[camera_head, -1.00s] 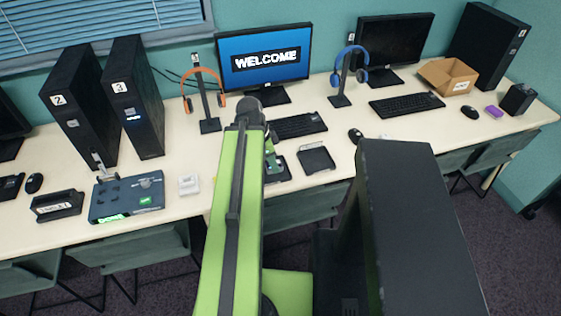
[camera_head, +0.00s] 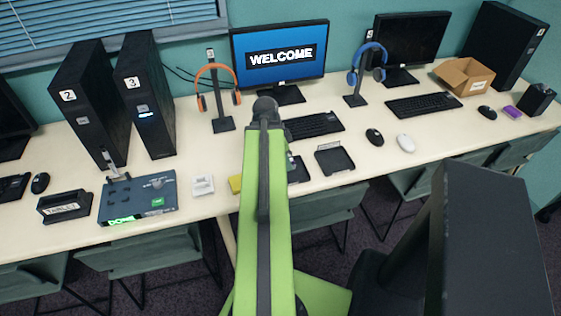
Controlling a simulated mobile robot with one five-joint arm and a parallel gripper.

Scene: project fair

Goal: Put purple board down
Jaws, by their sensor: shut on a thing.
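My green arm reaches forward over the desk in the head view. Its near link hides my gripper and anything it holds, so I cannot see the jaws. No purple board is clearly visible. A small purple thing (camera_head: 512,112) lies at the far right of the desk, but I cannot tell that it is the board. A dark open tray (camera_head: 335,158) lies empty just right of my arm. Another dark tray (camera_head: 299,171) is partly hidden by my arm.
A blue-grey device (camera_head: 138,198), a white block (camera_head: 203,185) and a yellow piece (camera_head: 235,184) lie left of my arm. A keyboard (camera_head: 314,125) and headphone stand (camera_head: 223,124) stand behind.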

